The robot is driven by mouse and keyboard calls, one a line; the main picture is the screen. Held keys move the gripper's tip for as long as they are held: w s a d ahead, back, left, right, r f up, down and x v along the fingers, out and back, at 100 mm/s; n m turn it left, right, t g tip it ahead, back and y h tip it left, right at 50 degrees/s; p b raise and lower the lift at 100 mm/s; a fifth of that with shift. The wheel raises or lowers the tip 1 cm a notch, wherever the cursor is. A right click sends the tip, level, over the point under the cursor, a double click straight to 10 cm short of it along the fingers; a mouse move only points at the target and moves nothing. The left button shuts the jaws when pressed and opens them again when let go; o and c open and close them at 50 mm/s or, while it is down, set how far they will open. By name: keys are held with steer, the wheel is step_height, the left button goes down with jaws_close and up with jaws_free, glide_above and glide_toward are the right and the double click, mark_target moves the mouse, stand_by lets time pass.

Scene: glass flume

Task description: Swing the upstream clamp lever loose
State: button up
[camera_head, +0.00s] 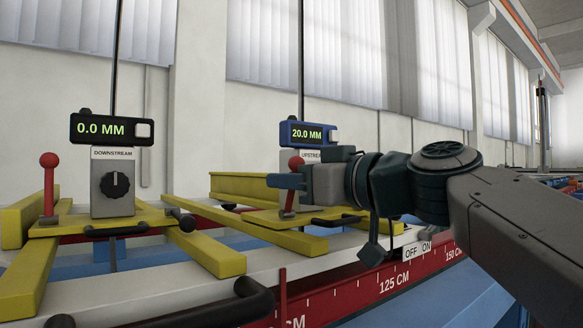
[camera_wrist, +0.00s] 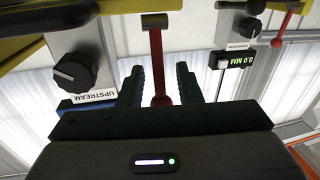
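The upstream clamp lever (camera_head: 289,201) is a red, nearly upright bar with a red ball on top, on the upstream yellow carriage (camera_head: 291,239). My gripper (camera_head: 284,181) is at the lever's upper part and partly hides it and the UPSTREAM label. In the wrist view, which is upside down, the lever (camera_wrist: 157,62) runs between the two dark fingers of my gripper (camera_wrist: 159,70). The fingers are open, with a visible gap on each side of the lever. The upstream display (camera_head: 307,134) reads 20.0 MM.
The downstream carriage at left has a red lever (camera_head: 49,186), a knob (camera_head: 115,185) and a display (camera_head: 101,129) reading 0.0 MM. Yellow rails, black handles (camera_head: 249,301) and a red scale rail (camera_head: 367,290) lie in front. An OFF/ON switch label (camera_head: 417,250) is below my arm.

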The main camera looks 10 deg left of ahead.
steer(key=shift+x, duration=1)
jaws_close()
